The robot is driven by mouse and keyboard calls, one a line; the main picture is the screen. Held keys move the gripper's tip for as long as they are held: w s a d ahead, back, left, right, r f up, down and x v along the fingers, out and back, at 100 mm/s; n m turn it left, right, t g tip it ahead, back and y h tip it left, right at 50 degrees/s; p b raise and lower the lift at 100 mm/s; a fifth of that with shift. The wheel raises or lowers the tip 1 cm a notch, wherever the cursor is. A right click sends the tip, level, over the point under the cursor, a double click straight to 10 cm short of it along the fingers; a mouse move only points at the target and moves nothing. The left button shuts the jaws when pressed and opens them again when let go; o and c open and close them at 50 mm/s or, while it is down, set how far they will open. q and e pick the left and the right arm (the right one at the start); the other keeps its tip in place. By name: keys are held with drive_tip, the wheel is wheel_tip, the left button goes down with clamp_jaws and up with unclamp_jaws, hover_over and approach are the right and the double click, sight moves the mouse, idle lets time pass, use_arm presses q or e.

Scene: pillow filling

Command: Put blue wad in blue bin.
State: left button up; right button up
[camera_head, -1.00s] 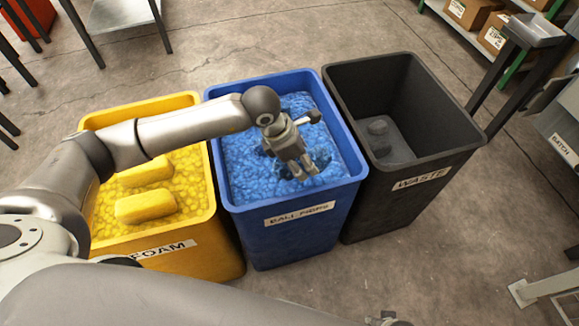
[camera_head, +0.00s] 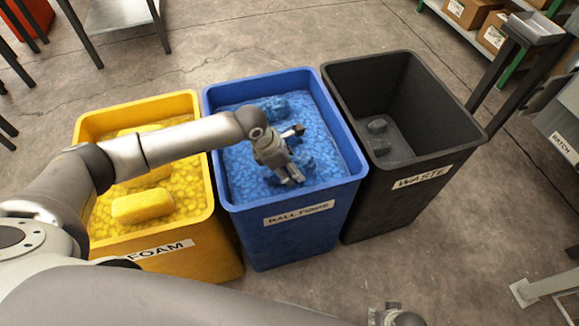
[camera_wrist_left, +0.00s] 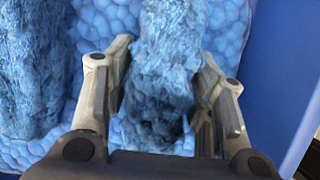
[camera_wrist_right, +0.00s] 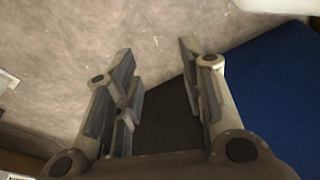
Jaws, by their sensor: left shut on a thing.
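The blue bin (camera_head: 250,235), labelled as ball fibre, stands in the middle and is filled with light blue clumps (camera_head: 245,165). My left gripper (camera_head: 292,177) is inside its opening, low over the fill. In the left wrist view its fingers (camera_wrist_left: 160,105) are shut on a shaggy blue wad (camera_wrist_left: 160,75), above or against the clumps; I cannot tell which. A second blue wad (camera_wrist_left: 30,75) lies to the left of it on the fill. My right gripper (camera_wrist_right: 160,90) is open and empty; only a bit of it shows at the bottom of the head view.
The yellow foam bin (camera_head: 200,255) with yellow blocks (camera_head: 143,207) stands left of the blue bin. The dark waste bin (camera_head: 400,200) with a few grey lumps (camera_head: 378,126) stands right. A shelf with cartons (camera_head: 468,12) is at the back right. Floor in front is clear.

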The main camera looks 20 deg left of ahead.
use_arm(q)
drive_tip(key=shift+f, duration=0.1)
use_arm(e)
drive_tip(key=shift+s, duration=0.1)
use_arm(q)
drive_tip(key=o, duration=1)
use_arm(e)
drive_tip(key=shift+r, duration=0.2)
use_arm(q)
drive_tip(key=shift+o, duration=0.2)
drive_tip(key=shift+a+r, duration=0.15)
drive_tip(key=shift+r, duration=0.3)
drive_tip(key=p+v, duration=0.1)
drive_tip(key=v, duration=1)
drive_tip(key=shift+r, duration=0.2)
use_arm(e)
drive_tip(key=f, duration=0.1)
drive_tip(key=s+f, duration=0.2)
drive_tip(key=f, duration=0.1)
drive_tip(key=shift+s+d+f, duration=0.1)
drive_tip(key=shift+s+d, duration=0.05)
drive_tip(key=shift+d, duration=0.1)
